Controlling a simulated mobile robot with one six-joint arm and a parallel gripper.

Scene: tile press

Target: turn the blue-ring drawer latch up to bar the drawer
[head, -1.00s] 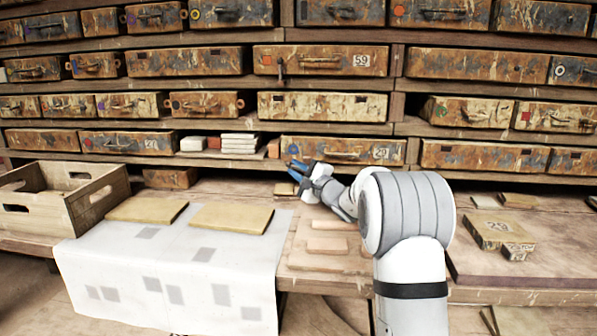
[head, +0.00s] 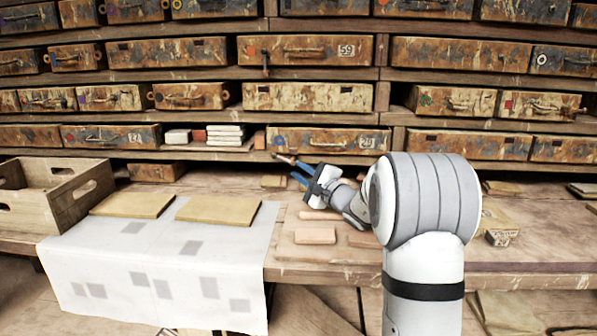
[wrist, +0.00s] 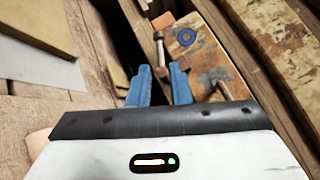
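The latch (wrist: 159,48) is a slim metal bar with a rounded end beside the ring. In the head view the latch (head: 284,158) sticks out at the drawer's lower left. My gripper (wrist: 160,72) has two blue fingers, spread apart, with the latch's near end between or just beyond their tips. Contact with the latch cannot be told. In the head view my gripper (head: 294,170) is just below the drawer's left end.
Pale tile blocks (head: 225,135) sit on the shelf left of the drawer. Clay slabs (head: 232,210) lie on a white cloth (head: 150,265), with a wooden crate (head: 85,190) at the left. Small clay pieces (head: 315,236) lie on the bench near my arm.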

